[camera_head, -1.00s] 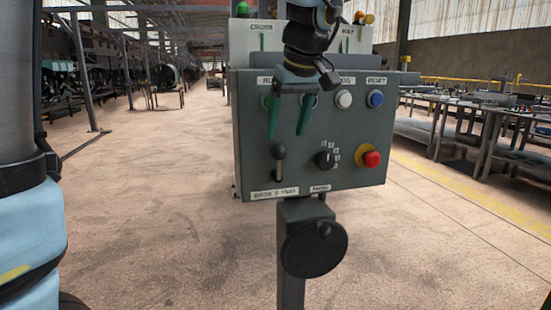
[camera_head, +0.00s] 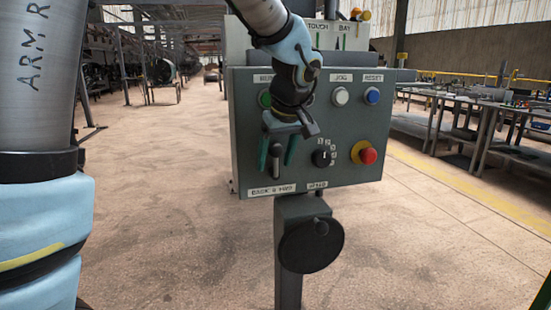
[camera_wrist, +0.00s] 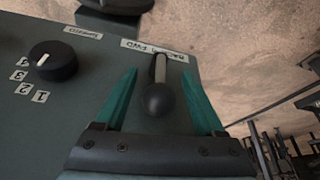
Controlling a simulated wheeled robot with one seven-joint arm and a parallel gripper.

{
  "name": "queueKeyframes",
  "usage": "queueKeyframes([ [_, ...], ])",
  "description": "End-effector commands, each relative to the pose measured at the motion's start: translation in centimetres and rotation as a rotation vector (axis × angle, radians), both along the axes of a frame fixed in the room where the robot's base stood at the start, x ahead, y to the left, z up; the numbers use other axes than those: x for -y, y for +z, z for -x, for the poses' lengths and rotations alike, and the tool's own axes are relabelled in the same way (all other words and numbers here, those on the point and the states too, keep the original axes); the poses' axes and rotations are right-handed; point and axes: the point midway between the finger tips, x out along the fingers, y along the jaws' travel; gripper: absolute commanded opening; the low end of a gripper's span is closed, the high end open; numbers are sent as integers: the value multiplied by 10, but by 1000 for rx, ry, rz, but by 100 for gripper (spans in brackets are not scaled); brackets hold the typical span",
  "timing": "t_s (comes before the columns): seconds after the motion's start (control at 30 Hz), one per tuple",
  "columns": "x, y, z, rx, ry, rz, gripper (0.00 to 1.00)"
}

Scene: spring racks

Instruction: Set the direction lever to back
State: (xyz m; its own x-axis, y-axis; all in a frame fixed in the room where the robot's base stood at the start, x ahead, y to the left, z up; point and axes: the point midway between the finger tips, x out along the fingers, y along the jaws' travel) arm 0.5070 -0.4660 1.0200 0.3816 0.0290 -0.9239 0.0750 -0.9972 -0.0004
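The direction lever (camera_head: 276,160) is a short metal stick with a dark ball knob on the lower left of the grey control panel, above a label (camera_head: 271,190) reading BACK and FWD. In the wrist view its dark knob (camera_wrist: 158,100) lies between the two green fingers, with space on both sides. My gripper (camera_head: 276,160) is open in front of the lever, its fingers on either side of it. The fingers do not appear to touch the lever. The head view partly hides the lever's top behind my gripper.
Right of the lever sit a black speed dial (camera_head: 323,157) and a red stop button (camera_head: 367,154). Above are a white JOG button (camera_head: 340,96) and a blue RESET button (camera_head: 372,96). A black handwheel (camera_head: 311,247) is below the panel. The floor to the left is open.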

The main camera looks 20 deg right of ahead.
Motion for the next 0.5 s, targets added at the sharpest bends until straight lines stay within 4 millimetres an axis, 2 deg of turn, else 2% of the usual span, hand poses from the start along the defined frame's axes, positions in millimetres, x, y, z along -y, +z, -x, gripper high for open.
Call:
queueKeyframes([
  [0.07, 0, 0, 0, 0, 0, 0, 61],
  [0.5, 0, 0, 0, 0, 0, 0, 11],
])
